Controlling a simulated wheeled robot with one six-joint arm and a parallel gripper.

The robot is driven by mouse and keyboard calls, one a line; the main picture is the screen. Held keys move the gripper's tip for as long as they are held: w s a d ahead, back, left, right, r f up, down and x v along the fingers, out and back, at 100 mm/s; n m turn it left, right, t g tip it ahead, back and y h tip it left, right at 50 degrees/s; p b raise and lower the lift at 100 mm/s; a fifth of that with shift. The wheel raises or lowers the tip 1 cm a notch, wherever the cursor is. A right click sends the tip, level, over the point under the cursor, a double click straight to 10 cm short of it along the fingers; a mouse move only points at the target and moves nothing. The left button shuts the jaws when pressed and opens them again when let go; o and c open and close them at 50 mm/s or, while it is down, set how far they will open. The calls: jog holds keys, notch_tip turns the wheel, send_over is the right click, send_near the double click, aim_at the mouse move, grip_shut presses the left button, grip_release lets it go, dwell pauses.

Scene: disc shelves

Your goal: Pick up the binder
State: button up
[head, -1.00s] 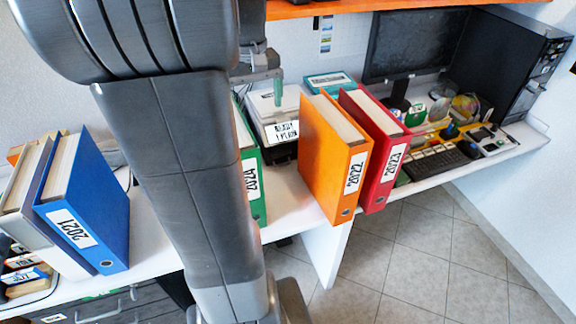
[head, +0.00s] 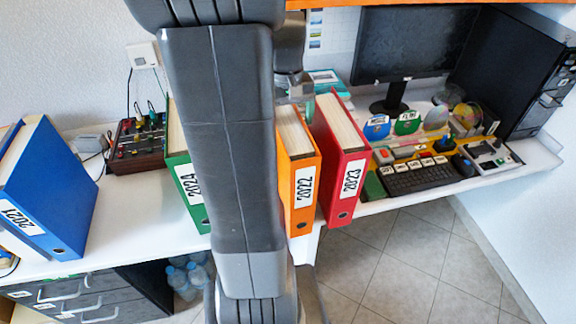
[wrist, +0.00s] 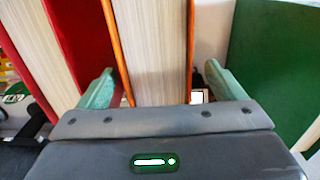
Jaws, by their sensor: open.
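The orange binder (head: 300,178), labelled 2022, stands upright on the white desk, partly hidden by my arm in the head view. In the wrist view its pages (wrist: 150,50) are between the two green fingers of my gripper (wrist: 160,88). The gripper is open. The left finger is in the gap beside the red binder (head: 343,165), and the right finger is on the side facing the green binder (wrist: 272,65). I cannot tell whether either finger touches the orange binder. In the head view the gripper is mostly hidden behind my arm.
The red 2023 binder stands close right of the orange one. The green 2024 binder (head: 187,170) is left of my arm, and the blue 2021 binder (head: 55,195) is at far left. A monitor (head: 410,45) and keyboard (head: 425,175) are at right.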

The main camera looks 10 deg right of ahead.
notch_tip(320, 180, down, 5)
jog(key=shift+d+r+p, duration=0.1)
jog(key=shift+d+p, duration=0.05)
jog(key=shift+p, duration=0.15)
jog(key=shift+w, duration=0.1)
grip_shut()
